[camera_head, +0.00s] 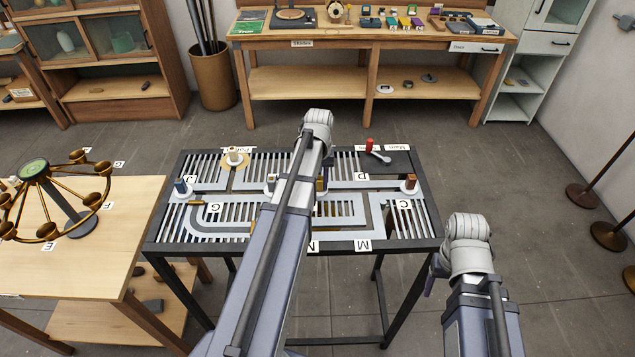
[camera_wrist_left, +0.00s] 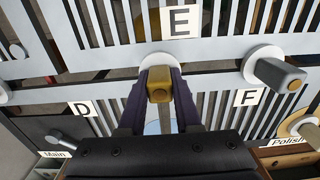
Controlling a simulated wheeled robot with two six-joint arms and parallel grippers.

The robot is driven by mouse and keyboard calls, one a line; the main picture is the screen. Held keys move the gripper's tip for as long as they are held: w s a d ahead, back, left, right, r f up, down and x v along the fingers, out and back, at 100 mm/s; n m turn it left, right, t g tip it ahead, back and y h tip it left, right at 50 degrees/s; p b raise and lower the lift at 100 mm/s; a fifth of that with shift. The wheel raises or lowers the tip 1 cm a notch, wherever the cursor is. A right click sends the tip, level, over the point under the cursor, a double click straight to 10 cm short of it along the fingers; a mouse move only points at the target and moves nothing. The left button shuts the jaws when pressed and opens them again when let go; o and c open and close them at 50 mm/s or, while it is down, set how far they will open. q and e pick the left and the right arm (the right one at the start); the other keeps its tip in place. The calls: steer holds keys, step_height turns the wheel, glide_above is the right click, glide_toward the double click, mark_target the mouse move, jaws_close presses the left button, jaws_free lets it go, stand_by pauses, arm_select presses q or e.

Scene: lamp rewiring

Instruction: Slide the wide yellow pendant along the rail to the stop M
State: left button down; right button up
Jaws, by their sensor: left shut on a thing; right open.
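The yellow pendant's block-shaped top (camera_wrist_left: 160,84) is between the fingers of my left gripper (camera_wrist_left: 158,92) in the left wrist view. A pale round collar shows at its far side, at a slot between labels D and F. In the head view a little of the yellow top (camera_head: 322,182) shows beside my left arm, which hides most of that spot. My left gripper is shut on it. The stop label M (camera_head: 363,246) is at the rack's near edge, right of centre. My right gripper (camera_head: 437,272) is mostly hidden behind its wrist, right of the rack, open.
The slotted rack (camera_head: 432,225) also carries a blue peg (camera_head: 181,187), a grey peg (camera_head: 270,183) and a brown peg (camera_head: 410,183). A red-topped lever (camera_head: 370,146) stands at the back right. A wooden table (camera_head: 130,215) with a brass lamp ring (camera_head: 45,235) stands left.

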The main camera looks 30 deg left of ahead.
arm_select(q)
steer(key=shift+w+d, duration=1.25)
steer(key=shift+d, duration=0.75)
steer(key=shift+w+d, duration=1.25)
steer(key=shift+d, duration=0.7)
steer(key=shift+w+d, duration=1.25)
steer(key=shift+d, duration=0.75)
steer(key=s+d, duration=0.7)
steer(key=s, duration=0.5)
steer(key=shift+d, duration=0.15)
steer(key=shift+s, duration=0.1)
steer(key=c, duration=0.5)
jaws_free()
steer(key=shift+r, duration=0.1)
step_height(320, 180, up, 8)
steer(key=p, duration=0.7)
steer(key=shift+f+p, duration=0.2)
steer(key=shift+p, duration=0.2)
